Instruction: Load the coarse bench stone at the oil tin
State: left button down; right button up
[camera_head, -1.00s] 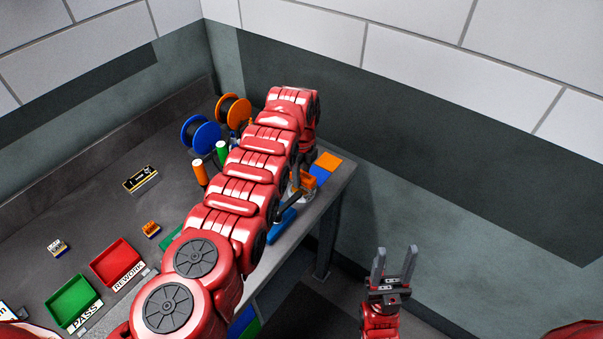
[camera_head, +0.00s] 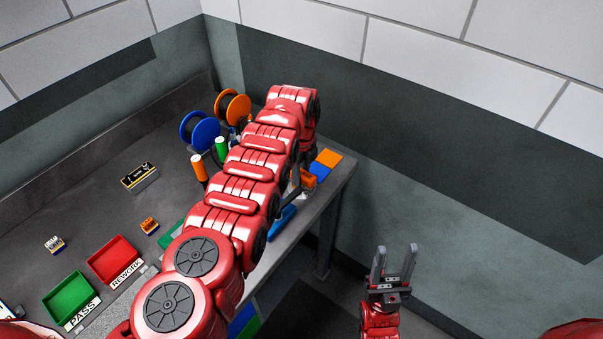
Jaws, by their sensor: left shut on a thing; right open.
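My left arm reaches across the bench, and its gripper (camera_head: 292,188) shows only as a dark sliver behind the forearm, low over the bench's right end. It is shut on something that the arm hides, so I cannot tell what. An orange piece (camera_head: 308,179) shows just right of it; I cannot tell whether they touch. My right gripper (camera_head: 391,265) is open and empty, fingers up, off the bench to the right. I cannot pick out the coarse bench stone or the oil tin for certain. A black-and-yellow labelled block (camera_head: 139,175) lies on the bench at left.
A green PASS tray (camera_head: 70,298) and a red REWORK tray (camera_head: 113,260) stand at the front left. Blue (camera_head: 199,131) and orange (camera_head: 233,107) spools stand at the back. An orange pad (camera_head: 328,158) and a blue tool (camera_head: 282,222) lie near the right edge.

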aim_at(302, 173)
pick_arm(q)
jog(key=shift+f+b, duration=0.5)
dwell(1.2)
jog(key=shift+r+p, duration=0.8)
jog(key=shift+r, duration=0.05)
notch_tip(302, 173, up, 3)
jog(key=shift+p, duration=1.1)
jog(key=shift+r+p, duration=0.5)
jog(key=shift+r, duration=0.7)
